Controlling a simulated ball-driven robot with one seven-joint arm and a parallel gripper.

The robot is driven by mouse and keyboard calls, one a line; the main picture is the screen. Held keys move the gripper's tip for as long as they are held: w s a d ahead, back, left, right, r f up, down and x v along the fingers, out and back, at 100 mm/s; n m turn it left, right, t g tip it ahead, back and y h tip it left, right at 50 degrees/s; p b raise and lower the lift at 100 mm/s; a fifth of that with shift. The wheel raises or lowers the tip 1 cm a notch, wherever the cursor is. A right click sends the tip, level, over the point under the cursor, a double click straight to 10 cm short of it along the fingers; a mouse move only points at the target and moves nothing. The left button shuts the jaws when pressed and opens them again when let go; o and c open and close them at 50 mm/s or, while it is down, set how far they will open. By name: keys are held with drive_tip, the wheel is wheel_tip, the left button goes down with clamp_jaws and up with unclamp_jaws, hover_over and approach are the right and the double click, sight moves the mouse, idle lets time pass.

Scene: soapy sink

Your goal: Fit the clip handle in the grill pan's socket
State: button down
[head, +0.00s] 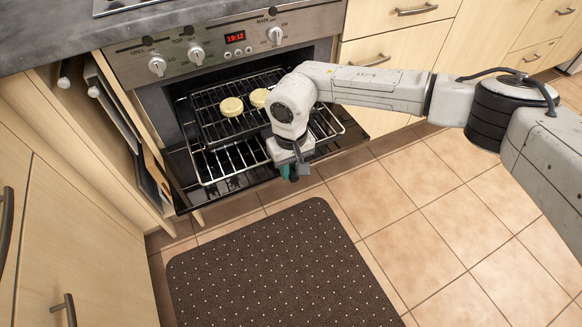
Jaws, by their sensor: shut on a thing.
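The grill pan (211,138) sits in the open oven, with a wire grid on top and two pale round bread pieces (232,107) on it. My gripper (291,172) points down in front of the pan's front edge, above the lowered oven door. It is shut on a small, partly hidden thing with a teal part (285,173), which seems to be the clip handle. My wrist covers the right front of the pan. I cannot see the socket, nor tell whether the handle touches the pan.
A wire shelf (215,176) lies under the pan, over the open oven door (183,195). Trays stand upright in a narrow pull-out (135,135) at left. A dark dotted mat (275,265) lies on the tiled floor. The floor at right is clear.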

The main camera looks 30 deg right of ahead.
drive_tip(key=shift+w, duration=0.15)
idle(0.5)
drive_tip(key=c, duration=0.8)
unclamp_jaws()
drive_tip(key=shift+c, duration=0.2)
wheel_tip(320, 180, up, 11)
drive_tip(key=p, duration=0.2)
drive_tip(key=shift+f, duration=0.1)
